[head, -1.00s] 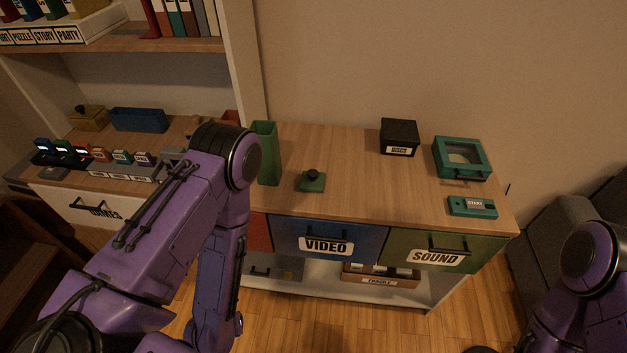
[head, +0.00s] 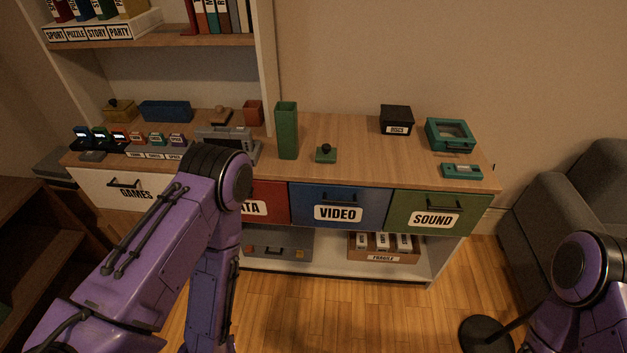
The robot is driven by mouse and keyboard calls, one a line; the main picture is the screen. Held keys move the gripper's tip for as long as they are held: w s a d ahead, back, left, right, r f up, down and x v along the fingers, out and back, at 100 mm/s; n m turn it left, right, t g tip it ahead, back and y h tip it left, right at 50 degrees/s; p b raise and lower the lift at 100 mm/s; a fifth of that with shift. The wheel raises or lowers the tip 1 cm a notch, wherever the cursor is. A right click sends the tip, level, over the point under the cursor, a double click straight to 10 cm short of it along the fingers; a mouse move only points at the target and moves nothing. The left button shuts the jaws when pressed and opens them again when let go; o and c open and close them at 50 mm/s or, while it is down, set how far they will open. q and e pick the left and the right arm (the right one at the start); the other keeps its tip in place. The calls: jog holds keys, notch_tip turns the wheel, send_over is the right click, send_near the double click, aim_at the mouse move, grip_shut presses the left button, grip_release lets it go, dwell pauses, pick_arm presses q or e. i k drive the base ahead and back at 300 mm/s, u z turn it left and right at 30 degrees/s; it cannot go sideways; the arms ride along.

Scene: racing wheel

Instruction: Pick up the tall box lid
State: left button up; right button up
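The tall box (head: 287,132) is green and stands upright on the wooden cabinet top. The tall box lid (head: 326,156) is a small green square with a dark round knob; it lies on the cabinet top just right of the box, apart from it. My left arm comes in from the left and bends down in front of the cabinet. My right arm shows at the lower right edge. Both grippers are out of the picture, and no gripper is seen at the lid.
A black box (head: 396,121), a teal windowed case (head: 450,134) and a teal device (head: 462,172) stand to the right. A grey machine (head: 228,140) is left of the tall box. Labelled drawers, such as the blue VIDEO drawer (head: 338,205), are below. The wood around the lid is clear.

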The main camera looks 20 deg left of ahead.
aim_at(324, 154)
jog(key=z, duration=0.15)
jog(key=k, duration=0.35)
jog(key=u, duration=0.9)
jog(key=i, duration=0.85)
jog(key=z, duration=0.05)
